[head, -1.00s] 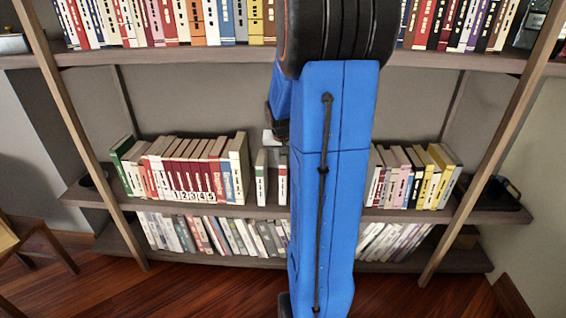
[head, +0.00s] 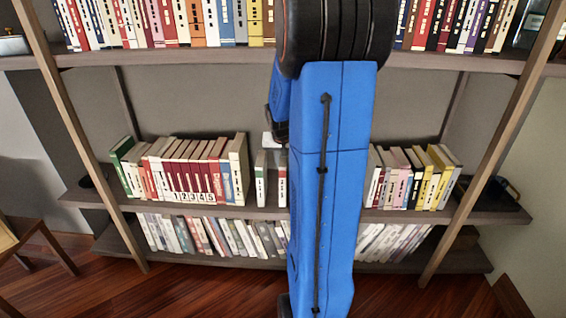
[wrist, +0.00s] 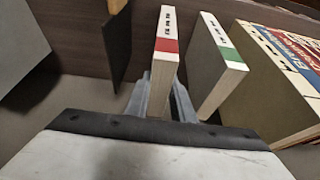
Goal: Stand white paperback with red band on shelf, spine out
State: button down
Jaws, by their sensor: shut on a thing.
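The white paperback with the red band (wrist: 167,30) is between the fingers of my gripper (wrist: 162,90) in the wrist view, which is shut on it. In the head view the paperback (head: 283,182) looks upright on the middle shelf (head: 240,212), its banded spine facing out. My blue arm hides its right side, and most of my gripper is hidden there too. I cannot tell whether its base touches the board.
A white book with a green band (head: 261,180) stands just left of it, with a narrow gap. A longer row of books (head: 190,170) is further left. Yellow and pink books (head: 425,178) stand to the right. An upper shelf (head: 180,55) is overhead.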

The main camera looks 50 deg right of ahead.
jog(key=shift+f, duration=0.2)
jog(key=c, duration=1.5)
grip_release()
jog(key=shift+o, duration=0.2)
jog(key=v, duration=1.7)
jog(key=shift+r, duration=0.2)
jog(key=s+a+n+t+y, duration=0.1)
jog(key=s+a+n, duration=0.2)
jog(key=a, duration=0.6)
jog(key=s+a+n+y, duration=0.1)
jog(key=s+a+n, duration=0.15)
jog(key=a, duration=0.75)
jog(key=s+a+f+n+y, duration=0.1)
jog(key=s+a+f+n, duration=0.3)
jog(key=s+a, duration=0.7)
jog(key=shift+s+a+f+t+y, duration=0.2)
jog(key=shift+s+a+t+y, duration=0.1)
jog(key=shift+a+t, duration=0.15)
